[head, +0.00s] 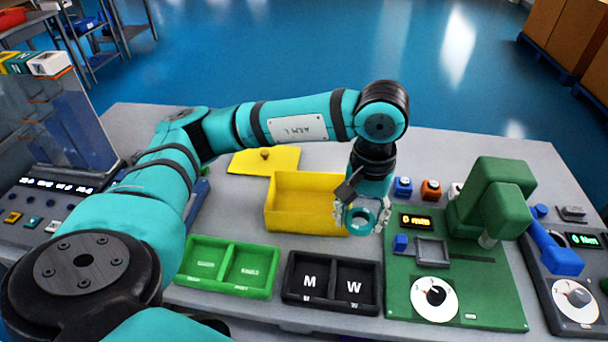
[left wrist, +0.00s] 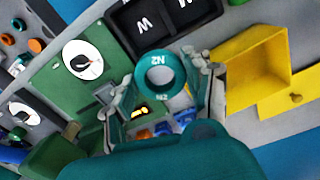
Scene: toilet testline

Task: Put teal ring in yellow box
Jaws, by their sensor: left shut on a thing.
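The teal ring (left wrist: 160,75), marked N2, is held between the fingers of my left gripper (left wrist: 160,88), which is shut on it. In the head view the ring (head: 360,219) hangs below my left gripper (head: 361,215), just right of the yellow box. The yellow box (head: 300,218) is open on top and stands on the table; its inside looks empty. It also shows at the right in the left wrist view (left wrist: 250,68). Its yellow lid (head: 264,160) with a dark knob lies flat behind it. My right gripper is not in view.
A green two-part tray (head: 228,290) and a black tray (head: 331,305) marked M and W lie in front of the box. A green test machine (head: 480,270) stands to the right, with small blue and orange blocks (head: 430,189) behind it.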

